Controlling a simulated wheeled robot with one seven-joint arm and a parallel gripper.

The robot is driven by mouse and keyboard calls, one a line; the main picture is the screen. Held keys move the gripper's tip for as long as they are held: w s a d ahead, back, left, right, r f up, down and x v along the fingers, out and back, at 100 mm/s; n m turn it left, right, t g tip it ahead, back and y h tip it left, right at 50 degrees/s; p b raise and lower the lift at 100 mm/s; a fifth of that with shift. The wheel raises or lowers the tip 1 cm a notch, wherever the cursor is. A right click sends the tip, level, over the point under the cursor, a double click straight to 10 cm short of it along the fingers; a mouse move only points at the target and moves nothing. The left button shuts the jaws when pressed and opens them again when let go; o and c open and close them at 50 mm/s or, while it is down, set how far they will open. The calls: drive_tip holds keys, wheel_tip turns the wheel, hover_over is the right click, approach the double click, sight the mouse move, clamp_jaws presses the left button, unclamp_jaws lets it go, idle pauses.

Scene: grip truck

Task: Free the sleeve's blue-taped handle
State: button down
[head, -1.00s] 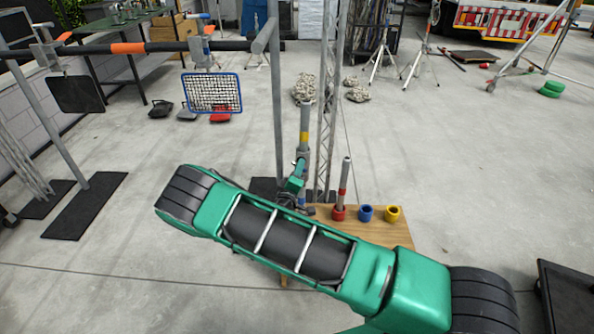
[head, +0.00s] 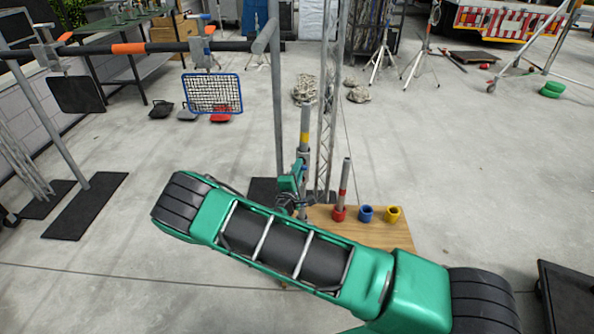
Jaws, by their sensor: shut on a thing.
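An upright grey pole (head: 305,118) with a yellow band stands beside the lattice truss, at the middle of the head view. A grey sleeve or collar (head: 303,156) sits low on it, with a small patch of blue tape (head: 303,171) just below. My gripper (head: 300,179) is at this blue-taped handle, beyond my green arm. It is shut on what appears to be the handle. The fingertips are tiny and partly hidden by my wrist, so the exact grip is unclear.
A wooden board (head: 370,232) carries a red-banded post (head: 343,190), a blue ring (head: 366,213) and a yellow ring (head: 392,214). The lattice truss (head: 328,100) stands close right of the pole. A rail frame with a blue-edged net (head: 212,93) stands left.

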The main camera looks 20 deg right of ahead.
drive_tip(key=shift+a+f, duration=0.1)
drive_tip(key=shift+f, duration=0.05)
drive_tip(key=c, duration=1.6)
unclamp_jaws()
drive_tip(key=shift+c, duration=0.2)
drive_tip(key=v, duration=1)
drive_tip(key=shift+s+a, duration=0.15)
drive_tip(key=shift+s, duration=0.2)
drive_tip(key=o, duration=0.8)
drive_tip(key=shift+c, duration=0.2)
drive_tip(key=w+d+n, duration=0.2)
drive_tip(key=w+n, duration=0.1)
drive_tip(key=n, duration=0.2)
drive_tip(key=w+d+n, duration=0.2)
drive_tip(key=w+n, duration=0.2)
drive_tip(key=n, duration=0.1)
drive_tip(key=w+d+n, duration=0.2)
drive_tip(key=w+n, duration=0.1)
drive_tip(key=n, duration=0.2)
drive_tip(key=shift+w+r, duration=0.2)
drive_tip(key=shift+r, duration=0.2)
